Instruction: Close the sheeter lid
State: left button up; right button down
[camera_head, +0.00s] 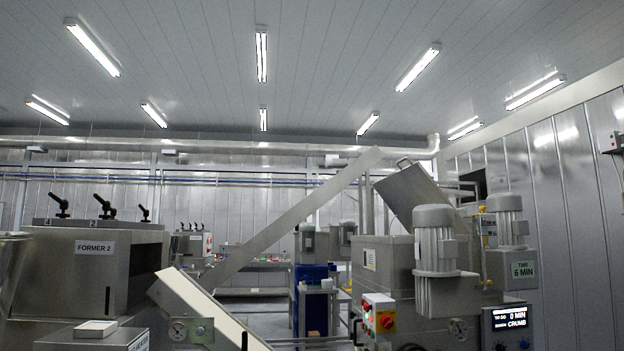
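A grey metal lid (410,194) with a small handle at its top edge stands raised and tilted on top of a steel machine (384,262) right of centre. No label that I can read names this machine as the sheeter. Grey motors (436,240) stand in front of and to the right of the lid and hide part of it and its hinge side. Neither of my grippers is in view.
A red and yellow control box (379,314) is on the machine's front. A FORMER 2 machine (85,270) stands left. A sloping conveyor (200,305) and long inclined beam (290,220) cross the middle.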

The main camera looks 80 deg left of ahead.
aim_at(403, 190)
jog(key=j+u, duration=0.45)
jog(key=i+j+u, duration=0.2)
jog(key=j+u, duration=0.15)
jog(key=u, duration=0.15)
jog(key=i+j+u, duration=0.2)
jog(key=j+u, duration=0.25)
jog(key=i+j+u, duration=0.15)
jog(key=u, duration=0.35)
jog(key=i, duration=0.1)
